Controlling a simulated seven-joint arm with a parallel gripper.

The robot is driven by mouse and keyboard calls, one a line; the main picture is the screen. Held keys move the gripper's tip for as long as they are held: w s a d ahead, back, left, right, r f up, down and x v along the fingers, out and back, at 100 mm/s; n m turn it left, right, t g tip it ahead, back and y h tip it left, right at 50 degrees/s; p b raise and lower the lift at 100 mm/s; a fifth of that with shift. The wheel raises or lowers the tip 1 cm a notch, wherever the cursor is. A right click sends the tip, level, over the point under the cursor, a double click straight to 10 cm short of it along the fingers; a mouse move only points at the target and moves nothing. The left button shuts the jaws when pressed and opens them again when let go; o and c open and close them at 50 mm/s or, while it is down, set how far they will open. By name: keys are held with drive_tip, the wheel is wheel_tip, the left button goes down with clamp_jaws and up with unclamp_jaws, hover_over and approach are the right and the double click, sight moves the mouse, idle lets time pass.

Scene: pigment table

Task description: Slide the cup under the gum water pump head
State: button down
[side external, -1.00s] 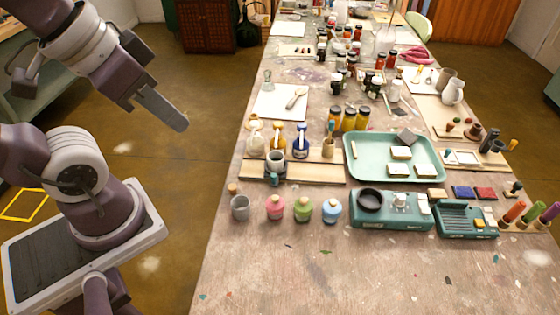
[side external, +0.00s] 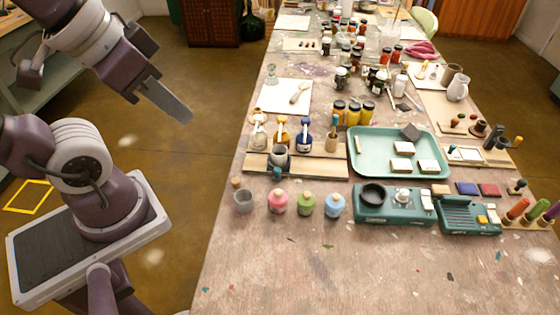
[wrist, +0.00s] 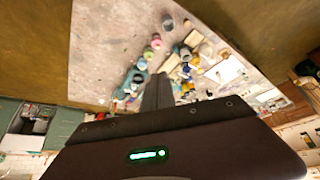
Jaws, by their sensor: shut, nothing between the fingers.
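Three pump bottles stand in a row at the back of a wooden board: a cream one (side external: 258,133), an amber one (side external: 281,133) and a blue one (side external: 303,138). I cannot read which holds gum water. My gripper (side external: 187,116) is shut and empty, in the air left of the table, well apart from the cup. Its fingers (wrist: 158,90) show in the wrist view.
A grey pot (side external: 243,201) and pink, green and blue jars (side external: 306,204) stand in front of the board. A green tray (side external: 380,176) and a teal scale-like device (side external: 394,206) lie to the right. The table's front area (side external: 330,270) is mostly clear.

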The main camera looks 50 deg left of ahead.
drive_tip(key=c, duration=2.2)
unclamp_jaws()
drive_tip(key=c, duration=1.8)
unclamp_jaws()
drive_tip(key=shift+w, duration=0.25)
drive_tip(key=o, duration=0.5)
drive_tip(key=w+f, duration=0.1)
drive_tip(key=w, duration=0.2)
drive_tip(key=w+a+f+g, duration=0.1)
drive_tip(key=w, duration=0.3)
drive_tip(key=w+f+g, duration=0.1)
drive_tip(key=w, duration=0.2)
drive_tip(key=shift+w+a, duration=0.3)
drive_tip(key=shift+a, duration=0.05)
drive_tip(key=shift+c, duration=0.2)
drive_tip(key=g, duration=0.3)
hover_over(277, 168)
drive_tip(key=d, duration=0.1)
wheel_tip(277, 168, down, 18)
drive_tip(key=shift+g, duration=0.3)
drive_tip(key=f, duration=1.1)
drive_tip(key=shift+s+a+f, duration=0.1)
drive_tip(key=shift+a+f, duration=0.15)
drive_tip(key=shift+a, duration=0.15)
drive_tip(key=shift+f, duration=0.3)
clamp_jaws()
drive_tip(key=shift+r, duration=0.1)
